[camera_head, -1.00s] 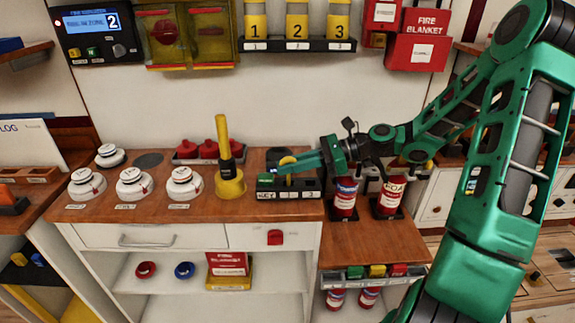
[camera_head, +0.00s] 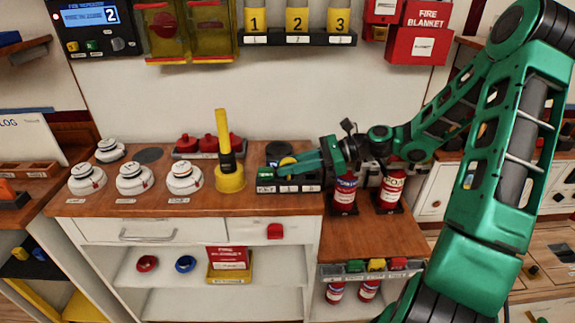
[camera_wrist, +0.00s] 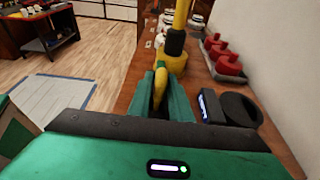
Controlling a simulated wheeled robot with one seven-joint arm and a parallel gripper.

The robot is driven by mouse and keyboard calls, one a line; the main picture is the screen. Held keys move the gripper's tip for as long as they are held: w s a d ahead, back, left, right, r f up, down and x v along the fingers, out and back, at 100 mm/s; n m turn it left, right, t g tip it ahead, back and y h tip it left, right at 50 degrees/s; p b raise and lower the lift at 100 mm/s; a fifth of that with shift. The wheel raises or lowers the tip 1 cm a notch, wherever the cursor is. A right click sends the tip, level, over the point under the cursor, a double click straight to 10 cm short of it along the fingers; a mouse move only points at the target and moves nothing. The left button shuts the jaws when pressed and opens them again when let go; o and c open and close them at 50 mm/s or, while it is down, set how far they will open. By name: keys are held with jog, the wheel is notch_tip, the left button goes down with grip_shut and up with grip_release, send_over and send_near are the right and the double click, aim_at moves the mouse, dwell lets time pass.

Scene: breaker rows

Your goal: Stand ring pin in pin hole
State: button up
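My gripper (camera_head: 290,163) is over the dark labelled block (camera_head: 290,188) on the wooden counter. It is shut on a yellow ring pin (camera_head: 287,161), whose ring also shows between the green fingers in the wrist view (camera_wrist: 160,84). The fingers are close above the block, over its left and middle part. The lower end of the pin is hidden by the fingers and block, so I cannot tell whether it is inside a hole. No pin hole can be made out clearly. A small green piece sits at the block's left end.
A yellow-handled tool on a round yellow base (camera_head: 230,179) stands just left of the block. White detectors (camera_head: 184,178) stand farther left. Red pieces in a tray (camera_head: 209,147) and a black round object (camera_wrist: 241,108) are behind. Extinguishers (camera_head: 345,190) stand right.

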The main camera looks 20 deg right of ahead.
jog(key=shift+o, duration=1.3)
jog(key=v, duration=1)
jog(key=shift+d, duration=0.4)
jog(key=shift+r, duration=0.1)
